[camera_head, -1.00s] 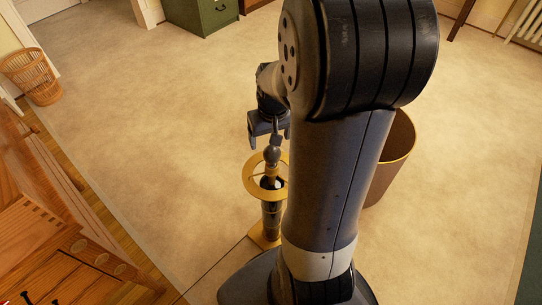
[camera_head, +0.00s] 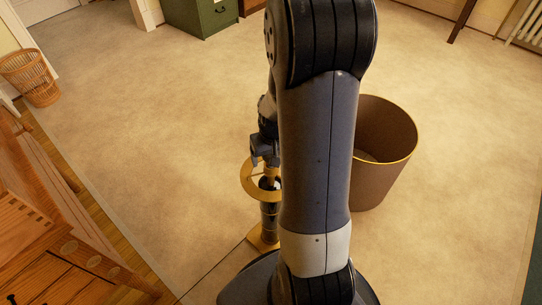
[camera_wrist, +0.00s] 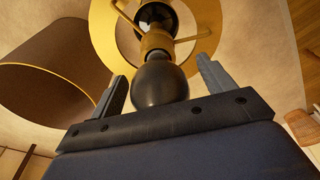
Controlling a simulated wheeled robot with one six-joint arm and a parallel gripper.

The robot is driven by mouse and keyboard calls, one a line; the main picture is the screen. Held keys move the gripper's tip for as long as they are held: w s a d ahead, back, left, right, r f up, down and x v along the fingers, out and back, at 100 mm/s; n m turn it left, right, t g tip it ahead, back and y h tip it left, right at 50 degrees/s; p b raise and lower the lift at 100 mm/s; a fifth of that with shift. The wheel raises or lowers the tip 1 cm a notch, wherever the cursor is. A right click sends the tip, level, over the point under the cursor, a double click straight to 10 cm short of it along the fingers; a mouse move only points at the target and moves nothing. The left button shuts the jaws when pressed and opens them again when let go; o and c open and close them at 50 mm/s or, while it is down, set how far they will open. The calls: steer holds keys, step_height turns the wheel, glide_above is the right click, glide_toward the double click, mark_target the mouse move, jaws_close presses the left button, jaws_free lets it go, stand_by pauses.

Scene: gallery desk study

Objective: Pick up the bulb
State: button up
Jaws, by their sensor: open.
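The bulb (camera_wrist: 160,84) is a dark, rounded bulb in the wrist view, seated in the brass socket of a lamp (camera_wrist: 156,42). The lamp has a brass ring, which shows in the head view (camera_head: 247,182) around its top, above a dark stem and a gold base. My gripper (camera_wrist: 163,88) is open, with one finger to each side of the bulb and a gap visible on both sides. In the head view my gripper (camera_head: 264,157) is just above the lamp's ring, and my arm hides part of it. The bulb is hidden in that view.
A brown bin with a gold rim (camera_head: 384,183) stands right of the lamp, behind my arm. Wooden furniture (camera_head: 50,240) is at the left, with a wicker basket (camera_head: 30,78) beyond. A green cabinet (camera_head: 202,14) is at the back. The carpet between is clear.

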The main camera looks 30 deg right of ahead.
steer(key=shift+c, duration=0.3)
steer(key=c, duration=0.8)
steer(key=shift+r, duration=0.1)
